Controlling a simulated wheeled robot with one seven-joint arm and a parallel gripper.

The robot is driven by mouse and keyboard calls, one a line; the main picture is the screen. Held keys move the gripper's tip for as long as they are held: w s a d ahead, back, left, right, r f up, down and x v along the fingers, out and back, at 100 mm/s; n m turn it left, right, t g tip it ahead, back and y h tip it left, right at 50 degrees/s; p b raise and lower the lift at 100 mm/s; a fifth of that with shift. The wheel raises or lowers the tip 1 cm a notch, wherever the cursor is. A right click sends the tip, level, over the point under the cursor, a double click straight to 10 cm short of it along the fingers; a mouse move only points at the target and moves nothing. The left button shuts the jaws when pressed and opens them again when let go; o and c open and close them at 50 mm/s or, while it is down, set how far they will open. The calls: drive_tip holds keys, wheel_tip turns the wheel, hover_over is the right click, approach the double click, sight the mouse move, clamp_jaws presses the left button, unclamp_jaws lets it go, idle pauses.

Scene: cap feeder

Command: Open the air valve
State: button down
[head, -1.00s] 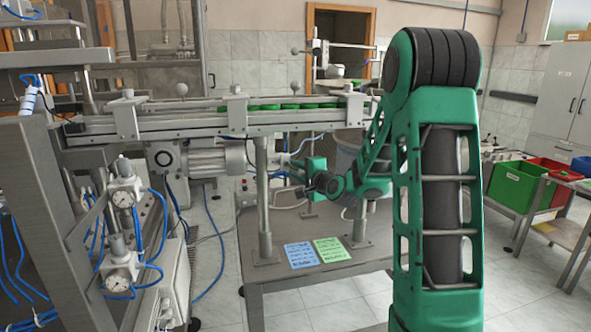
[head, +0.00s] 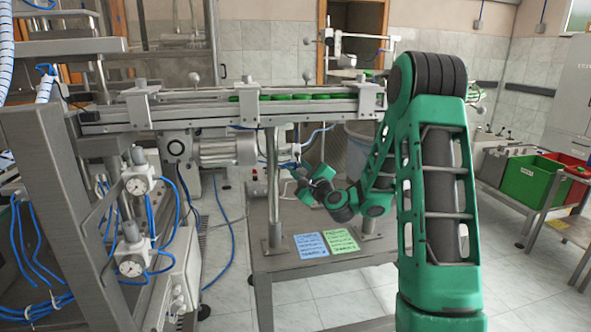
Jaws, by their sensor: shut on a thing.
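My gripper (head: 289,165) is small in the head view, below the conveyor and behind its front post. It is at the end of my green arm and is shut on a small part beside a blue hose, where the air valve appears to be. My fingers and wrist hide most of that part, so its handle position cannot be told.
The conveyor (head: 200,113) carries several green caps (head: 280,97) above my gripper. A motor (head: 228,150) hangs to its left. Blue and green sheets lie on the metal table (head: 285,262). Pressure gauges (head: 137,186) with blue hoses stand at left. A green bin (head: 528,183) is at right.

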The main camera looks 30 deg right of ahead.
drive_tip(key=shift+f, duration=0.1)
idle(0.5)
drive_tip(key=c, duration=1.5)
unclamp_jaws()
drive_tip(key=shift+o, duration=0.2)
approach(304, 175)
drive_tip(key=shift+w+d+r, duration=0.1)
drive_tip(key=shift+w, duration=1.15)
drive_tip(key=shift+w+r, duration=0.1)
drive_tip(key=shift+w, duration=1.15)
drive_tip(key=shift+c, duration=0.3)
